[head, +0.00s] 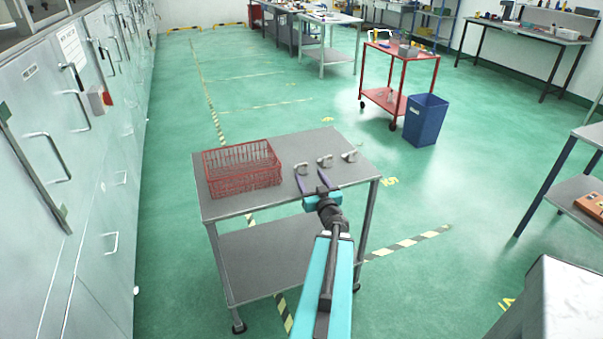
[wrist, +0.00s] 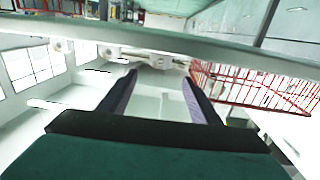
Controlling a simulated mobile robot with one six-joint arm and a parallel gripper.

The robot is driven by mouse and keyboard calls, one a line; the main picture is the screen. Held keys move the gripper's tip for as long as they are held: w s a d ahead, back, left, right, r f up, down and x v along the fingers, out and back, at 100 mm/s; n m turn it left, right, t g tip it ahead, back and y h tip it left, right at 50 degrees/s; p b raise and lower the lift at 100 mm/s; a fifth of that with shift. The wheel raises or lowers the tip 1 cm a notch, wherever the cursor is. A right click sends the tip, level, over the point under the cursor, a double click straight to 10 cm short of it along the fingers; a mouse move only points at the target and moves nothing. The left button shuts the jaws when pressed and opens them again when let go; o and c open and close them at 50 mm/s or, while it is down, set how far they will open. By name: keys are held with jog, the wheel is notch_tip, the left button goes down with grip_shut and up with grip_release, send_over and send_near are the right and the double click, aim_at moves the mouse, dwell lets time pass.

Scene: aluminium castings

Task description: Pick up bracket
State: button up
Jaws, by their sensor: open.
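Three small grey metal brackets stand in a row on the grey cart top: the left one (head: 302,168), the middle one (head: 325,161) and the right one (head: 349,156). My gripper (head: 309,175) is open and empty, its two purple-grey fingers apart at the left and middle brackets. In the wrist view the fingers (wrist: 158,82) point toward a pale bracket (wrist: 160,61), seen between and beyond their tips. Other pale bracket shapes show to its left. Whether the fingers touch any bracket, I cannot tell.
A red wire basket (head: 242,168) stands on the cart (head: 255,200), left of the brackets; it also shows at the right in the wrist view (wrist: 250,85). A blue bin (head: 426,120) and a red trolley (head: 410,75) stand beyond. The cart's front right top is bare.

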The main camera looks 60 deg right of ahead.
aim_at(303, 165)
jog(key=shift+w+d+f+b, duration=0.25)
jog(key=shift+w+d+b, duration=0.3)
jog(key=shift+b, duration=2.4)
jog(key=b, duration=0.6)
jog(key=shift+w+d+r, duration=0.15)
jog(key=shift+w+d, duration=0.1)
jog(key=shift+w, duration=0.1)
jog(key=shift+x, duration=2.9)
jog(key=shift+r, duration=0.1)
jog(key=shift+b+x, duration=0.4)
jog(key=shift+x, duration=2.2)
